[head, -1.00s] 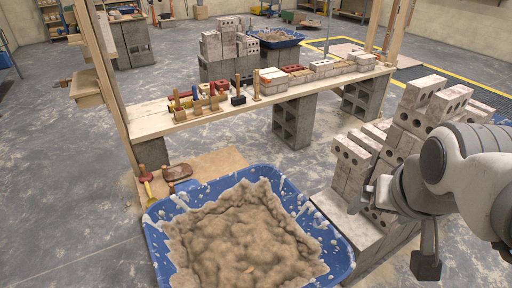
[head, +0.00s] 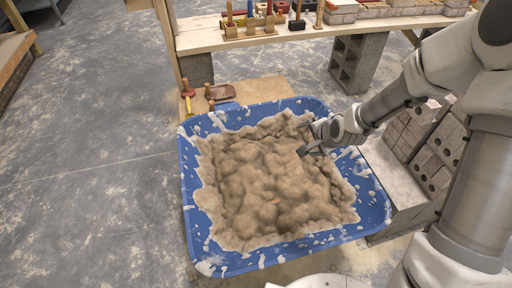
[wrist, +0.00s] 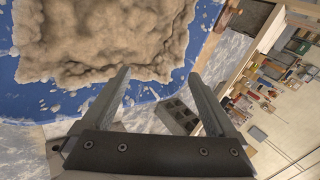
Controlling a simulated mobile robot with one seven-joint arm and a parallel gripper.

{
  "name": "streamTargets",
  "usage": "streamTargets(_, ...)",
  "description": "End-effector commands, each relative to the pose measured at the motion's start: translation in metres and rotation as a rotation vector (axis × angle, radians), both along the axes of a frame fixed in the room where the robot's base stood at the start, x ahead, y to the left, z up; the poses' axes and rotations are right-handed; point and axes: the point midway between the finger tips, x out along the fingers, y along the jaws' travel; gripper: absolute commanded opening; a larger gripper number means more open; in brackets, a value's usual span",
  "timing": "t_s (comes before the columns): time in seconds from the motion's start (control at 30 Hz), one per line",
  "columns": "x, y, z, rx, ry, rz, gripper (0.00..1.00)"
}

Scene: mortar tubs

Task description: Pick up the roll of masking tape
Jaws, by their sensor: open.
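I cannot make out a roll of masking tape in either current view. My gripper (head: 310,138) is at the right side of the blue mortar tub (head: 191,222) in the head view, over or near its rim. Its height above the mortar (head: 265,180) is hard to tell. In the wrist view my gripper (wrist: 160,74) shows two spread fingers with nothing between them. The mortar (wrist: 100,35) and the blue rim (wrist: 35,70) lie beyond the fingers there.
A plank bench (head: 205,42) with tools and bricks runs across the back, on concrete blocks (head: 355,60). Stacked bricks (head: 425,150) stand right of the tub, close to my arm. A red-handled tool (head: 187,93) lies behind the tub. The floor (head: 90,150) at left is clear.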

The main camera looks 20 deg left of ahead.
Motion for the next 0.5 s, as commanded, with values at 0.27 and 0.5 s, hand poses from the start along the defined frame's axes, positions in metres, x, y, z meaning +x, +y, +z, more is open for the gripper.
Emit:
streamTargets(0.27, 0.002, 0.06, -0.113, 0.37, 0.106, -0.223, 0.93)
streamTargets(0.5, -0.007, 0.103, -0.186, 0.714, 0.214, -0.474, 0.93)
